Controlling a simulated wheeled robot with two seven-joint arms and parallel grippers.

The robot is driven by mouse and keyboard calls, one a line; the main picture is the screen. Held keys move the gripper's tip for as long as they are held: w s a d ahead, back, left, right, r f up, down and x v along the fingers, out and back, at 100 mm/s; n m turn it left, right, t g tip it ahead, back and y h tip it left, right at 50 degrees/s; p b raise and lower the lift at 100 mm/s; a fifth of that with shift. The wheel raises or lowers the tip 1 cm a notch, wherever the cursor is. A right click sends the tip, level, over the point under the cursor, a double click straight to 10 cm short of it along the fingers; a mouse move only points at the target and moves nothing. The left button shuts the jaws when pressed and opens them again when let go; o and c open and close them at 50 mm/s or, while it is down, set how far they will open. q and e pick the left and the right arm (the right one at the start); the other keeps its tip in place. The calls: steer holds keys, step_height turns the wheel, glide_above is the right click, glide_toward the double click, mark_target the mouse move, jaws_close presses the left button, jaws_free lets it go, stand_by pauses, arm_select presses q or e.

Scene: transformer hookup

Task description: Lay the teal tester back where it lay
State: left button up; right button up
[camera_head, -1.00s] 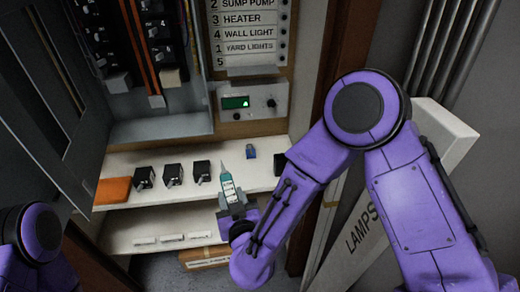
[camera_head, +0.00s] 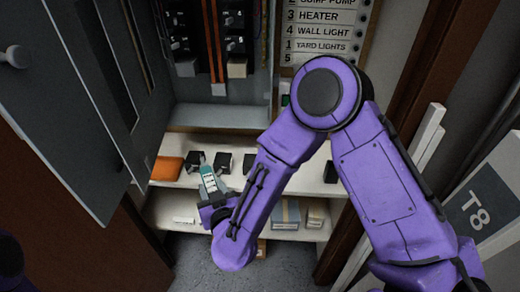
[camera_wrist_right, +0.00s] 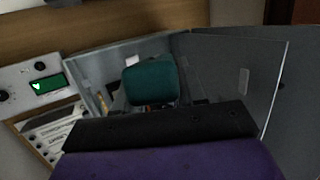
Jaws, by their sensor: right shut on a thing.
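The teal tester (camera_head: 209,181) is held upright, a little tilted, in my right gripper (camera_head: 211,199) in front of the shelf in the head view. Its top end is close to the black blocks on the shelf; I cannot tell whether it touches any. In the right wrist view the rounded teal end of the tester (camera_wrist_right: 151,81) stands above the dark gripper body. The fingertips are hidden there. My left gripper is not in view; only a dark part of my left arm shows at the lower left edge of the head view.
The upper shelf (camera_head: 275,186) holds an orange item (camera_head: 167,168) at its left and several black blocks (camera_head: 223,162). Boxes (camera_head: 286,214) stand on the lower shelf. The open grey cabinet door (camera_head: 75,110) is at the left. A panel with a green display (camera_wrist_right: 47,87) shows in the wrist view.

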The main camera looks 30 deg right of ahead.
steer(key=w+d+f+m+g+h, duration=0.1)
steer(key=w+d+f+m+h, duration=0.15)
steer(key=d, duration=0.65)
steer(key=w+d+f+m+g+h+p, duration=0.15)
steer(key=w+d, duration=0.25)
steer(key=d, duration=0.5)
steer(key=w+d+f+m+g+h, duration=0.2)
steer(key=w+d, duration=0.1)
steer(key=d, duration=0.7)
steer(key=shift+t, duration=0.25)
steer(key=f+b, duration=0.8)
steer(key=shift+a, duration=0.25)
steer(key=shift+s+r, duration=0.1)
steer(key=shift+f+b, duration=0.4)
steer(key=shift+f, duration=0.35)
steer(key=o, duration=1.1)
steer(key=shift+o, duration=0.2)
